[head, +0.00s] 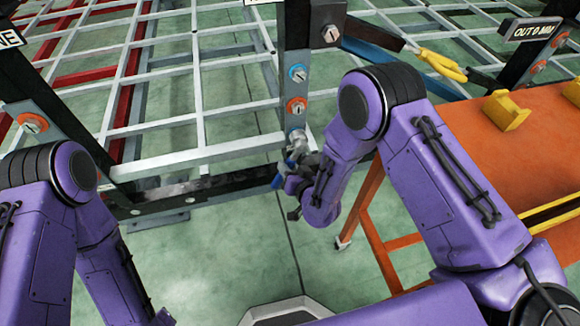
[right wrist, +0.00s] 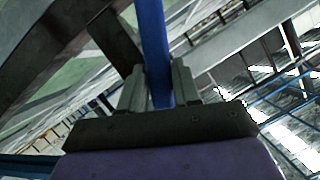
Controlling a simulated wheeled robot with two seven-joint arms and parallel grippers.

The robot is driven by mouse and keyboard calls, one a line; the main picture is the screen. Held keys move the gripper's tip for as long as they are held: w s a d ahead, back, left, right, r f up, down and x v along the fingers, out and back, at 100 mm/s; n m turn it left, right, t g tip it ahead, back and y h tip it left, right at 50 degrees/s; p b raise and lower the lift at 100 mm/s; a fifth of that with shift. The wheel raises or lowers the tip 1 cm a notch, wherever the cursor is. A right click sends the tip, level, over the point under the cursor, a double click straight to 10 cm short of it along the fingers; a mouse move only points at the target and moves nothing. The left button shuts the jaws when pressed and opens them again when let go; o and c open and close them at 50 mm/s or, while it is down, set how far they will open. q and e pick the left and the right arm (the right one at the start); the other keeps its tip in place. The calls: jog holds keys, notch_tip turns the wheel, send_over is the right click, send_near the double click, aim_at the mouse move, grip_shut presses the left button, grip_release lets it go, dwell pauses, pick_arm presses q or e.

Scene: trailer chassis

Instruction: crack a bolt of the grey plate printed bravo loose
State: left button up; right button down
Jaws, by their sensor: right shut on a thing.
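My right gripper (head: 290,186) is at the lower end of the middle dark post. It is shut on a blue-handled tool (head: 277,181). In the right wrist view the blue bar of the tool (right wrist: 153,45) stands between the two jaws (right wrist: 158,88). A silvery head shows just above the gripper, at the lowest bolt place of the post's grey plate (head: 297,88); whether it is seated on a bolt I cannot tell. No bravo print is readable. My left gripper is out of view.
An orange table (head: 480,150) with a yellow bracket (head: 506,111) stands at the right. A dark cross beam (head: 200,192) runs left of my gripper. Another plated post (head: 38,110) stands at the left. Green floor is open below.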

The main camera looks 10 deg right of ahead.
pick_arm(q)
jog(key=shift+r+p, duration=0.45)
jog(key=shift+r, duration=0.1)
pick_arm(e)
jog(key=shift+s+d, duration=0.1)
jog(key=shift+s, duration=2.7)
